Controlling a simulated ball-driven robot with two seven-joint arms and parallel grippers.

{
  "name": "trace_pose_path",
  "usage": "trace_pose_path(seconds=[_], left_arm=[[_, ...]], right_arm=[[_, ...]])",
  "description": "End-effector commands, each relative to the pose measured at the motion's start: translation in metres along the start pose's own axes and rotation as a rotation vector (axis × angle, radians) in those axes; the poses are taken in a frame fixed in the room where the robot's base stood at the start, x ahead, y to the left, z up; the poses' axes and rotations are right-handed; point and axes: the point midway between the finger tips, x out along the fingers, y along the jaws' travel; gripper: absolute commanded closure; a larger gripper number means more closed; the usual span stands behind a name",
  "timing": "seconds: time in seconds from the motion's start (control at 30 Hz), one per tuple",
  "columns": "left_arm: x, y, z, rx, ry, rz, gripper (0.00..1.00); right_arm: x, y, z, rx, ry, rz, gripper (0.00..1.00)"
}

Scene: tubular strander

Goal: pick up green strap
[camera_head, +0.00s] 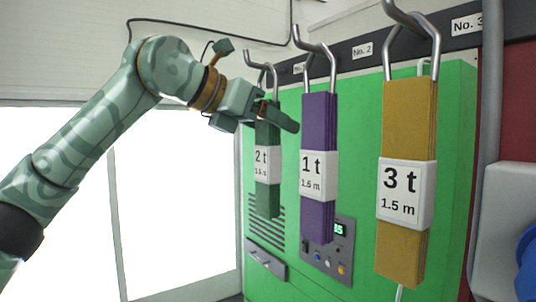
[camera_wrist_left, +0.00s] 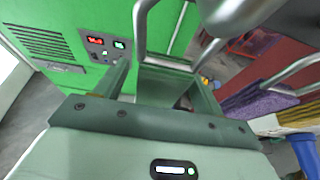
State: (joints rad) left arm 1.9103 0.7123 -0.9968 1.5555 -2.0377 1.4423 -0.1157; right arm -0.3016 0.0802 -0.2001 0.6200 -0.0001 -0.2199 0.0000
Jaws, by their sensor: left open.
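The green strap (camera_head: 267,198) hangs folded from the leftmost hook, with a white label reading 2 t, 1.5 m. My left gripper (camera_head: 270,114) is at the strap's upper end, just under the hook, and one finger passes in front of the strap. In the left wrist view the gripper (camera_wrist_left: 163,88) is open, with its fingers on either side of the green strap (camera_wrist_left: 165,84) and the metal hook above. I cannot tell whether the fingers touch the strap. The strap's top is partly hidden by the gripper in the head view. My right gripper is not in view.
A purple strap (camera_head: 319,215) marked 1 t hangs close to the right of the green one. A yellow strap (camera_head: 404,250) marked 3 t hangs farther right. A green cabinet (camera_head: 350,190) with a control panel (camera_head: 328,252) stands behind. The left side is open floor and bright windows.

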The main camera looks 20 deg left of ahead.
Motion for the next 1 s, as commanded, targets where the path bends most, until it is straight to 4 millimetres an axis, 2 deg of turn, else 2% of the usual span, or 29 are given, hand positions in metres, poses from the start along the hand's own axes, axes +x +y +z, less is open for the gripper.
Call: trace_pose_path(seconds=[0.07,0.3,0.33,0.67,0.97,1.0], left_arm=[[0.0,0.0,0.0,0.0,0.0,0.0,0.31],[-0.001,0.0,0.0,0.0,0.0,0.0,0.98],[-0.001,0.0,0.0,0.0,0.0,0.0,1.0],[-0.003,0.0,0.004,0.0,-0.002,0.001,1.0],[-0.016,0.0,0.036,0.0,-0.004,0.002,1.0],[-0.024,0.002,0.03,0.0,-0.005,0.004,1.0]], right_arm=[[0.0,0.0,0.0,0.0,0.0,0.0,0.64],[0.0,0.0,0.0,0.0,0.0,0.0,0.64],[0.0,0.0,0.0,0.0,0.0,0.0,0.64],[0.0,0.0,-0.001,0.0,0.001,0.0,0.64],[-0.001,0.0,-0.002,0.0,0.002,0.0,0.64],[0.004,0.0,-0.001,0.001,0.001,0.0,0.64]])
